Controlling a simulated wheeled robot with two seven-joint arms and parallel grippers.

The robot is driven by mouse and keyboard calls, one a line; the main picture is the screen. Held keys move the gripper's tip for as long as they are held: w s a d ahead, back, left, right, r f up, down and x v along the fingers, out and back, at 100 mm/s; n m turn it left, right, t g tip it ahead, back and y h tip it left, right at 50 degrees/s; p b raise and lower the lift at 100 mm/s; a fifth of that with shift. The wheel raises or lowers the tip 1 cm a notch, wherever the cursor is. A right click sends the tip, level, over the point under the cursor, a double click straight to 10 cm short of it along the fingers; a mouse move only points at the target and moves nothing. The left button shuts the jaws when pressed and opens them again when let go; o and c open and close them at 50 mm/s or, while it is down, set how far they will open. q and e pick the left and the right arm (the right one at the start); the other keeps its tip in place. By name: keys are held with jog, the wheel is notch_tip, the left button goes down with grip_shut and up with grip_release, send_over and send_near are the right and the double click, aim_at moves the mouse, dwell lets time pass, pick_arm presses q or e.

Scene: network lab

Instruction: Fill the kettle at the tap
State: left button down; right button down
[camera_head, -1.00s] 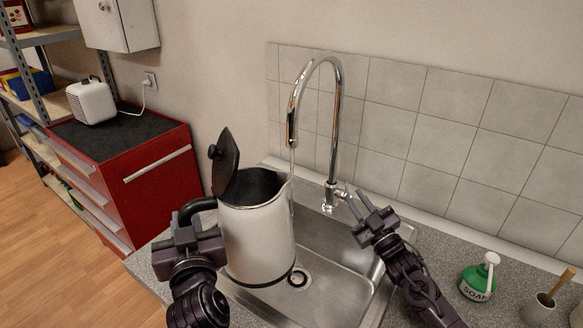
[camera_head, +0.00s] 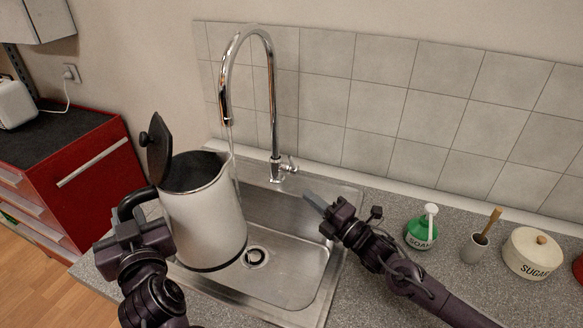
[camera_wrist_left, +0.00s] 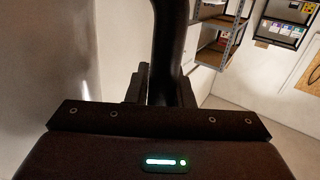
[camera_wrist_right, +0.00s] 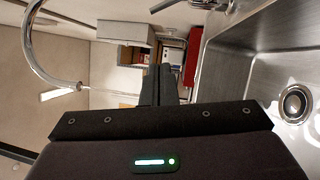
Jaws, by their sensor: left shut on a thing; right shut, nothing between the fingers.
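The white kettle (camera_head: 207,215), black lid (camera_head: 158,150) raised, is held upright over the left of the sink (camera_head: 290,215). My left gripper (camera_head: 138,222) is shut on its black handle (camera_head: 132,203); the left wrist view shows the handle (camera_wrist_left: 170,45) between the fingers. The chrome tap (camera_head: 272,90) arches above. A thin water stream (camera_head: 229,140) falls from its outlet by the kettle's spout; I cannot tell whether it enters. My right gripper (camera_head: 314,200) is shut and empty, apart from the tap's lever (camera_head: 290,166). The kettle's inside water level is hidden.
A green soap bottle (camera_head: 420,234), a brush cup (camera_head: 475,246) and a sugar jar (camera_head: 532,254) stand on the counter (camera_head: 390,212) at right. The tiled wall (camera_head: 390,90) is close behind the tap. A red cabinet (camera_head: 90,180) stands at left.

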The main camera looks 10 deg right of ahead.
aim_at(291, 164)
jog(key=w+a+r+n, duration=0.2)
jog(key=w+a, duration=0.1)
jog(key=w, duration=0.6)
jog(key=shift+w+r, duration=0.35)
jog(key=shift+d+r, duration=0.1)
dwell(0.3)
